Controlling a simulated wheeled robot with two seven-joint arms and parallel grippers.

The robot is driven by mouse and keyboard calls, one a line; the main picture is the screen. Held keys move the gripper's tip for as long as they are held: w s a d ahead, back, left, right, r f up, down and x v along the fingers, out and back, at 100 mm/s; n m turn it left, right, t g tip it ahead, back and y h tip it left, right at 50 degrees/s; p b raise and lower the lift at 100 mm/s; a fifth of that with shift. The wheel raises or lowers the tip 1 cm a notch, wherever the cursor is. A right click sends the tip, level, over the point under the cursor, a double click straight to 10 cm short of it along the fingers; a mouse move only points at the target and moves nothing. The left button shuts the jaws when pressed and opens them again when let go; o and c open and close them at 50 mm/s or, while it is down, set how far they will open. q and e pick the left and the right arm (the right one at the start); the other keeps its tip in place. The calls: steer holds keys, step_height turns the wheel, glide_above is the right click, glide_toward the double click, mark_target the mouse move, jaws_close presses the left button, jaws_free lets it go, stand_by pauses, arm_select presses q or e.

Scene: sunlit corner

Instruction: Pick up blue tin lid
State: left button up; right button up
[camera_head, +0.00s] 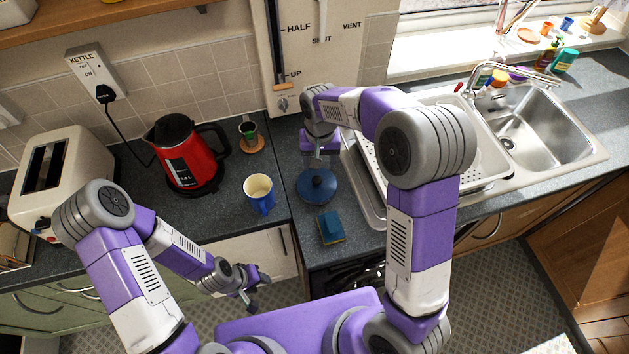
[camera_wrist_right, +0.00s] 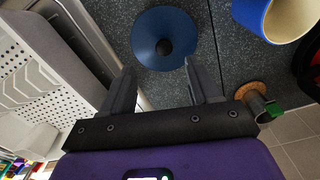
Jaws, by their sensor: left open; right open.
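The blue tin lid (camera_head: 317,187) is round with a dark knob and lies on the dark worktop, left of the draining rack. In the right wrist view the lid (camera_wrist_right: 165,30) lies just beyond the fingertips, its knob between their lines. My right gripper (camera_head: 319,160) is above and behind the lid, pointing down, open and empty; its two fingers (camera_wrist_right: 159,72) show apart in the wrist view. My left gripper (camera_head: 260,286) hangs low in front of the counter, away from the lid, open and empty.
A blue mug (camera_head: 261,200) stands left of the lid, and a blue sponge (camera_head: 331,228) lies in front of it. A red kettle (camera_head: 186,153) and a toaster (camera_head: 65,172) are further left. The draining rack (camera_head: 482,172) and sink (camera_head: 545,130) are right.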

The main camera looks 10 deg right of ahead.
mark_target(317, 178)
steer(key=f, duration=0.1)
steer(key=w+f, duration=0.1)
steer(key=f, duration=0.1)
steer(key=shift+w+b, duration=0.2)
steer(key=shift+b, duration=0.1)
steer(key=shift+s+f, duration=0.2)
steer(key=shift+f, duration=0.15)
step_height(317, 178, down, 5)
steer(key=shift+w+a+f, duration=0.1)
steer(key=shift+a+f, duration=0.05)
steer(key=c, duration=1.1)
